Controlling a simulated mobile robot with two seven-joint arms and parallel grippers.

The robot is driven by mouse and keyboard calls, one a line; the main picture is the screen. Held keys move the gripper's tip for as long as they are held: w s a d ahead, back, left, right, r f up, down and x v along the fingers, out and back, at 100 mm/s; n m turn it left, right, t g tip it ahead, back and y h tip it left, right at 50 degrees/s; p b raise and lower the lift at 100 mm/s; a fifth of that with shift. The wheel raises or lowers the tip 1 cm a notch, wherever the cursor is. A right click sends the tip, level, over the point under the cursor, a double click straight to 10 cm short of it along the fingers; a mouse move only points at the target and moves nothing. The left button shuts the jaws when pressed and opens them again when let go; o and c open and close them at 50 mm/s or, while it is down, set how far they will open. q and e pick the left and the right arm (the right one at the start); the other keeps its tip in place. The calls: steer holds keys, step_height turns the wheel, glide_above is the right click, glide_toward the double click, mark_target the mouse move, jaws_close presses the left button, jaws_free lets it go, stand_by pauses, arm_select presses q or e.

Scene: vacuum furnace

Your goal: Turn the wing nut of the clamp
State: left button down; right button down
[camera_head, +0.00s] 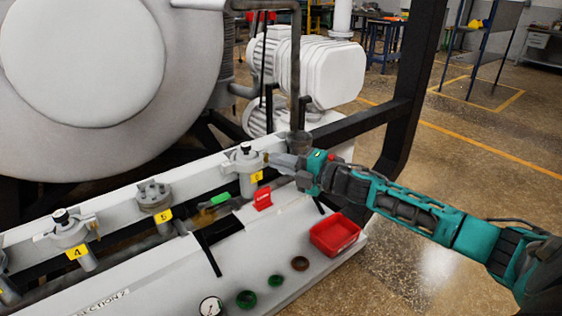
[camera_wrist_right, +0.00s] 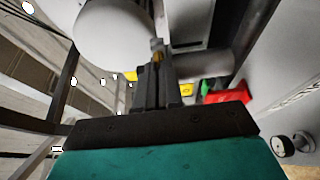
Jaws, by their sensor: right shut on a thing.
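My left gripper is not in view.
Similar fittings with label 4 (camera_head: 70,229) and another yellow label (camera_head: 154,195) stand along the pipe. A red sign (camera_head: 263,199), a green handle (camera_head: 220,198) and a red tray (camera_head: 335,234) are nearby. Dark frame bars (camera_head: 367,127) rise behind my gripper.

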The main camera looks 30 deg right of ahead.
steer(key=c, duration=1.3)
jaws_free()
steer(key=shift+o, duration=0.2)
steer(key=v, duration=1.3)
steer(key=s+a+f+m+h, duration=0.3)
steer(key=a+f+m, duration=0.1)
steer(key=f+m, duration=0.25)
steer(key=s+a+f+m+h, duration=0.25)
steer(key=f+m, duration=0.25)
steer(key=f, duration=0.3)
steer(key=s+a+f+m+g, duration=0.2)
steer(key=s+a+f+m, duration=0.2)
steer(key=a, duration=0.4)
steer(key=s+a+f+m+g, duration=0.3)
steer(key=s+a+f+m, duration=0.1)
steer(key=a, duration=0.4)
steer(key=shift+a+f+m, duration=0.3)
steer(key=shift+f+m, duration=0.1)
steer(key=shift+m, duration=0.35)
